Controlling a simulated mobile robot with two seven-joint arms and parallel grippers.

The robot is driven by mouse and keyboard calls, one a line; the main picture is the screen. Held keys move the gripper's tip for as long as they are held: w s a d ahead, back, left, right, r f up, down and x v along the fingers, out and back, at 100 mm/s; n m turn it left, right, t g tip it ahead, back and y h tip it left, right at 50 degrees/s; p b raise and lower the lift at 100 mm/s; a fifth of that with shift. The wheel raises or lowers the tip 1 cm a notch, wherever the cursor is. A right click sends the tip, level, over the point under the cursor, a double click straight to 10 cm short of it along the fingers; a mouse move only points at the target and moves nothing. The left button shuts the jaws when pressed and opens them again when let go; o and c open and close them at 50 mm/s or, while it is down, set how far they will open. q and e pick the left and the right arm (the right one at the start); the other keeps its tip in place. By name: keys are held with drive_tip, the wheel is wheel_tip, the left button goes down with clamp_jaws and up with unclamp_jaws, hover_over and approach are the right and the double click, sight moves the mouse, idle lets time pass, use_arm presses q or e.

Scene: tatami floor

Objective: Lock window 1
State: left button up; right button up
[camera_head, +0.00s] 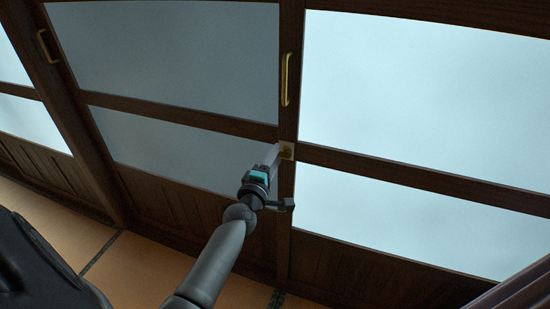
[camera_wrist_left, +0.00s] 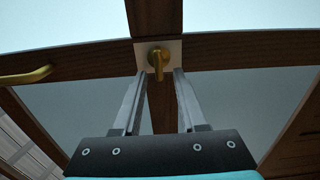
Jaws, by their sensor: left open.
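A brass latch (camera_head: 287,151) on a pale square plate sits on the dark wooden upright between two frosted-glass sliding panels. In the left wrist view, the latch (camera_wrist_left: 158,60) shows a round knob with a short lever pointing down the picture. My left gripper (camera_head: 276,153) reaches up to the latch in the head view. In the left wrist view, its two fingers (camera_wrist_left: 159,74) are apart, one on each side of the lever. I cannot tell whether either finger touches it. No object is held. My right gripper is not in view.
A brass pull handle (camera_head: 286,79) is fixed above the latch on the same upright. Another handle (camera_head: 47,46) is on the upright at the left. Wooden crossbars frame the frosted panes (camera_head: 430,80). Tatami floor (camera_head: 140,270) lies below.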

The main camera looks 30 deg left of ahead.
use_arm(q)
drive_tip(key=p+v, duration=0.2)
drive_tip(key=v, duration=1.3)
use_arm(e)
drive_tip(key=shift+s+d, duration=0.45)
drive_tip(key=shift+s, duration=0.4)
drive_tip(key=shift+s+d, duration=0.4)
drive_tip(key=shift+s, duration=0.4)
use_arm(q)
drive_tip(key=shift+s+f, duration=0.15)
drive_tip(key=shift+f, duration=0.05)
